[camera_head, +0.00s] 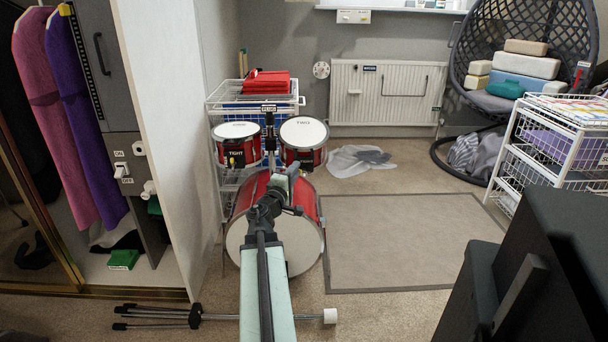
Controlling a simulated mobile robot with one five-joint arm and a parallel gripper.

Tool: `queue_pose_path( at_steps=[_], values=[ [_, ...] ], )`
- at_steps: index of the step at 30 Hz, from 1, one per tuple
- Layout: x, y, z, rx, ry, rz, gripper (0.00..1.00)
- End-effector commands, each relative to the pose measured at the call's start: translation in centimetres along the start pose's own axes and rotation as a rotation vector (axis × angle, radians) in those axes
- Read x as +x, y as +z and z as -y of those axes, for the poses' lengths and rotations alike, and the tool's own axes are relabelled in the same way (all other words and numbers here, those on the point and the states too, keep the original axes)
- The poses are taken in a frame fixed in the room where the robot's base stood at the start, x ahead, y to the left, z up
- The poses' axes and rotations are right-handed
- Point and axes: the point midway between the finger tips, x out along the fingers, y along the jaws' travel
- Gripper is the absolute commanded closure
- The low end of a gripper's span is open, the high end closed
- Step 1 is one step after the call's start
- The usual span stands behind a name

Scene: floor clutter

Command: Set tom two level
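Two red toms with white heads sit above a red bass drum (308,250). The left tom (237,132) has its head nearly flat. The right tom (304,133) sits slightly higher, and its head looks tipped toward me. No readable label tells which is tom two. A dark tom post (269,138) stands between them. My arm reaches up from the bottom centre over the bass drum, and my gripper (286,172) is at its far end, just below the right tom. Its fingers are too small and overlapped to tell their state or any contact.
A white wire rack (215,103) with red cloth stands behind the drums. Black and chrome stand legs (196,317) lie on the carpet in front. A grey rug (410,240) lies clear at right. An open wardrobe is left; a dark box (530,270) fills the lower right.

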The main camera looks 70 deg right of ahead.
Motion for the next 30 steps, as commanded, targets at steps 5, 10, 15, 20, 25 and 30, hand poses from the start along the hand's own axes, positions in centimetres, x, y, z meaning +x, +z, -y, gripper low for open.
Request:
queue_pose_path(
  at_steps=[5, 10, 15, 20, 25, 30],
  values=[
    [0.6, -0.1, -0.2, 0.000, 0.000, 0.001, 0.80],
    [3.0, -0.1, -0.3, 0.001, 0.000, 0.002, 0.80],
    [6.4, -0.1, -0.3, 0.001, 0.000, 0.002, 0.80],
    [7.9, 0.0, -0.2, 0.001, 0.000, 0.002, 0.80],
    [7.9, 0.1, -0.2, 0.001, -0.001, 0.002, 0.80],
    [7.8, 0.1, -0.2, 0.001, -0.001, 0.002, 1.00]
  ],
)
